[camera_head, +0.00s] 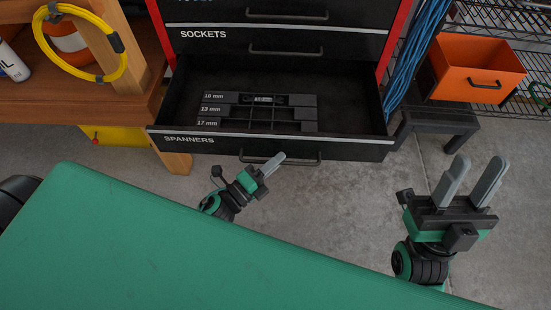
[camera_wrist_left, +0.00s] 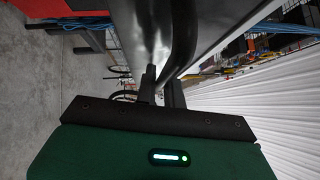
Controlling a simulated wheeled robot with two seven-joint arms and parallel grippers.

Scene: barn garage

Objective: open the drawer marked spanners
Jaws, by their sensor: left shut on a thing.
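The drawer marked spanners (camera_head: 190,139) is pulled out from the black and red tool cabinet, and its inside shows. In the left wrist view, the fingers (camera_wrist_left: 160,85) meet the dark handle bar (camera_wrist_left: 185,45). My right gripper (camera_head: 474,182) is open and empty, to the right of the drawer, with its fingers pointing up.
The sockets drawer (camera_head: 215,35) above is shut. A wooden bench (camera_head: 170,105) with a yellow coil (camera_head: 122,60) stands at left. An orange bin (camera_head: 470,65) and a dark stool (camera_head: 440,118) stand at right. Concrete floor is clear in front of the drawer.

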